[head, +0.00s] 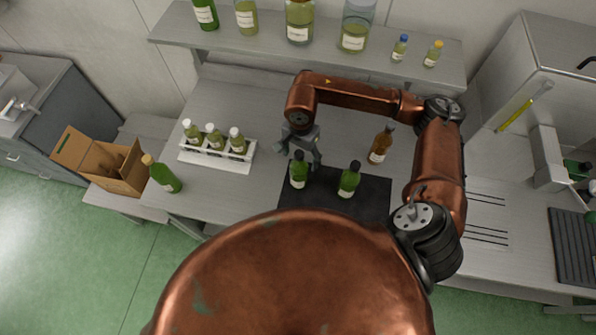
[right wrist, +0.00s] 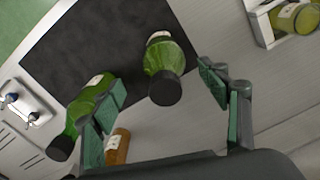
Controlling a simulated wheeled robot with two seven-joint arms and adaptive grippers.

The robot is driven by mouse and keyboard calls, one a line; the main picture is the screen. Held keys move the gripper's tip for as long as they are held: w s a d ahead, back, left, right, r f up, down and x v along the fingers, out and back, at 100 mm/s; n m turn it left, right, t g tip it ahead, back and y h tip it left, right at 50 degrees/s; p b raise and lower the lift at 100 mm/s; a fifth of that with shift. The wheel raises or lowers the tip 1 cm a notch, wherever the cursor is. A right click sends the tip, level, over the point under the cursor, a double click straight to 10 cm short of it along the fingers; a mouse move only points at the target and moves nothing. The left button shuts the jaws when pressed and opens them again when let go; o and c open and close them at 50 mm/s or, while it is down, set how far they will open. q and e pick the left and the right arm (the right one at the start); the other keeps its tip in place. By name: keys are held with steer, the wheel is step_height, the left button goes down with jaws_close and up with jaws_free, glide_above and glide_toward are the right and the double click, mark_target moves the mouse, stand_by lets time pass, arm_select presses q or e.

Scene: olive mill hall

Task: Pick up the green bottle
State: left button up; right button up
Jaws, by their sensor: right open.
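Two green bottles with dark caps stand on the dark mat (head: 322,201), the left one (head: 298,171) and the right one (head: 349,180). My right gripper (head: 305,152) is open above and just behind the left one. In the right wrist view, this bottle (right wrist: 164,62) lies between the lines of the two open fingers of the gripper (right wrist: 162,92), with no visible contact. The right green bottle (right wrist: 95,100) shows there partly behind the left finger. Another green bottle (head: 162,175) with a yellowish cap stands at the table's left end. My left gripper is out of view.
An amber bottle (head: 380,146) stands behind the mat at right. A white rack (head: 216,159) holds three bottles at left. A cardboard box (head: 112,165) sits beyond the table's left end. A shelf (head: 270,45) with jars and bottles runs along the back.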

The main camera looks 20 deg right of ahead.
mark_target(299, 170)
steer(key=shift+f, duration=0.4)
steer(key=f, duration=0.1)
steer(key=f+p, duration=0.2)
steer(key=shift+w+a+f, duration=0.15)
steer(key=shift+w+f, duration=0.1)
steer(key=shift+f, duration=0.55)
steer(key=shift+c, duration=0.7)
steer(key=c, duration=1.1)
steer(key=shift+c, duration=0.7)
steer(key=shift+r, duration=0.2)
